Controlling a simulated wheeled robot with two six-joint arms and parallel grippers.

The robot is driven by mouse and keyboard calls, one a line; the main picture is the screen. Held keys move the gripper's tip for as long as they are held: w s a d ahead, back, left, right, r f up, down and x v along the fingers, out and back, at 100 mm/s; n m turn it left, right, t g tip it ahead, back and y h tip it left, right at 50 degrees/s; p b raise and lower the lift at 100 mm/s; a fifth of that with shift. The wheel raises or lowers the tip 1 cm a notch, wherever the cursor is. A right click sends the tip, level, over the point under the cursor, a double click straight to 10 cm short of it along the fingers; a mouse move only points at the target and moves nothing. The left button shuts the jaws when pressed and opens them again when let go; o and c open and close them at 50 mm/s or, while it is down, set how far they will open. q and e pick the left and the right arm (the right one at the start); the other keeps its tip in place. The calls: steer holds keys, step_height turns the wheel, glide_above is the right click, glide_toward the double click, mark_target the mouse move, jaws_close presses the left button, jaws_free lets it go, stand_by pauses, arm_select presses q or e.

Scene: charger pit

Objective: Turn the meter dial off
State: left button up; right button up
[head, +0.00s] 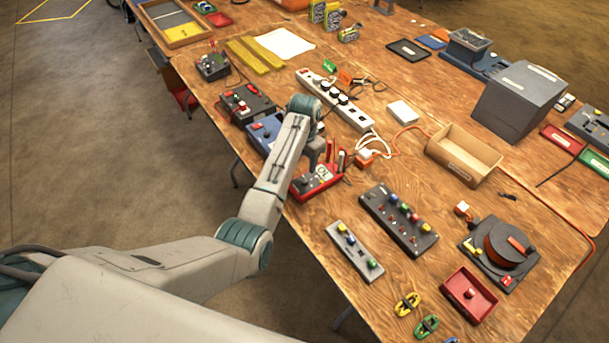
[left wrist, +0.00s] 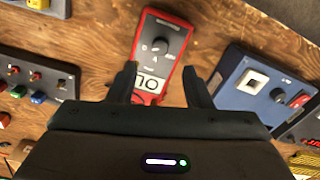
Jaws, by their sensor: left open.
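The meter is a red-framed handheld unit with a dark grey face; it lies on the wooden table and shows in the left wrist view (left wrist: 171,32) and partly in the head view (head: 318,186). Its round dial (left wrist: 159,47) has a light pointer mark. Its pale display (left wrist: 147,84) shows characters that look like "OL", upside down in this view. My left gripper (left wrist: 160,74) is open and empty, its fingers on either side of the meter's display end, with the dial just beyond the fingertips. In the head view my arm hides part of the meter. My right gripper is not seen.
A blue box (left wrist: 240,85) with a white square button sits close right of the meter in the wrist view. A dark switch panel (head: 398,217) and a grey button strip (head: 354,250) lie nearby. A white power strip (head: 338,98) with cables lies behind.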

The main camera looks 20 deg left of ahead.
mark_target(304, 180)
arm_select(q)
step_height(304, 180, down, 8)
steer(key=shift+r+p, duration=0.1)
steer(key=shift+p, duration=0.45)
steer(key=shift+c, duration=0.5)
steer(key=c, duration=0.9)
